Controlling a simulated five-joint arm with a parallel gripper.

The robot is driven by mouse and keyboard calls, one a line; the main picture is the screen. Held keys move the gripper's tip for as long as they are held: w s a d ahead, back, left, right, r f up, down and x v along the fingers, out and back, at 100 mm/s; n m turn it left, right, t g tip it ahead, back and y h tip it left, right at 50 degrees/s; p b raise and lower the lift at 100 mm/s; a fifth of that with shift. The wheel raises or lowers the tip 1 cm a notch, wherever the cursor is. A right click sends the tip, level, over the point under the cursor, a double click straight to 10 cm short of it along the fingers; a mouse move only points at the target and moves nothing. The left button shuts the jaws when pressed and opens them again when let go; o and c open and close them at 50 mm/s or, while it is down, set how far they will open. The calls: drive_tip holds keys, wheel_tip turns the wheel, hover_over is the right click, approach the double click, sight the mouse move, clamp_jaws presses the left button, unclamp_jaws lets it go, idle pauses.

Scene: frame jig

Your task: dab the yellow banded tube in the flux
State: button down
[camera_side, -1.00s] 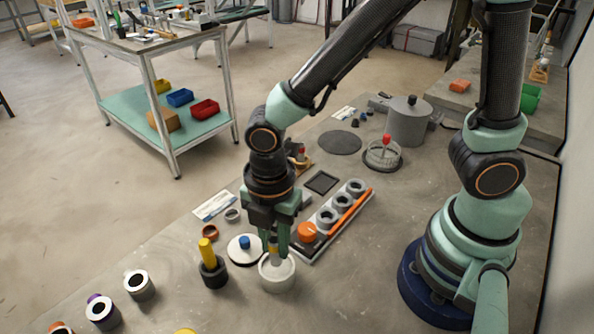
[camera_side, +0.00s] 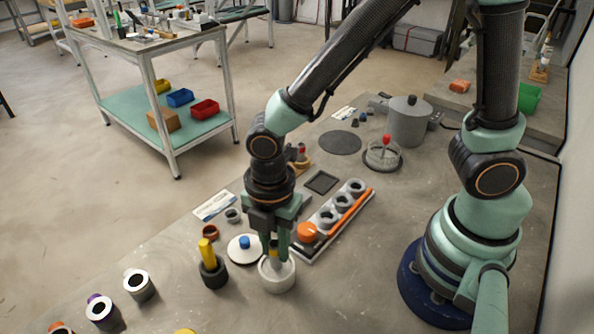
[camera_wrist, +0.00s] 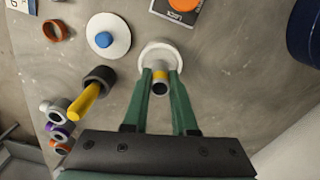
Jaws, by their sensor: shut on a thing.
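My gripper (camera_side: 278,252) points down over the white round flux pot (camera_side: 277,279) and is shut on the yellow banded tube (camera_wrist: 160,85). In the wrist view the tube is a short grey open-ended tube with a yellow band, held between my green fingers. Its far end is at the pot's opening, and the pot's white rim (camera_wrist: 166,44) shows around it. In the side view the fingers and pot wall hide most of the tube. I cannot tell whether its end touches the flux.
Left of the pot are a white lid with a blue knob (camera_side: 244,250) and a black holder (camera_side: 213,274) with a yellow handle. A rack of grey rings and orange parts (camera_side: 335,217) stands close behind right. Grey tubes (camera_side: 139,285) stand front left. Bare table lies to the right.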

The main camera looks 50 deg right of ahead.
sight(276, 259)
drive_tip(key=shift+f, duration=1.9)
idle(0.4)
drive_tip(key=shift+r, duration=3)
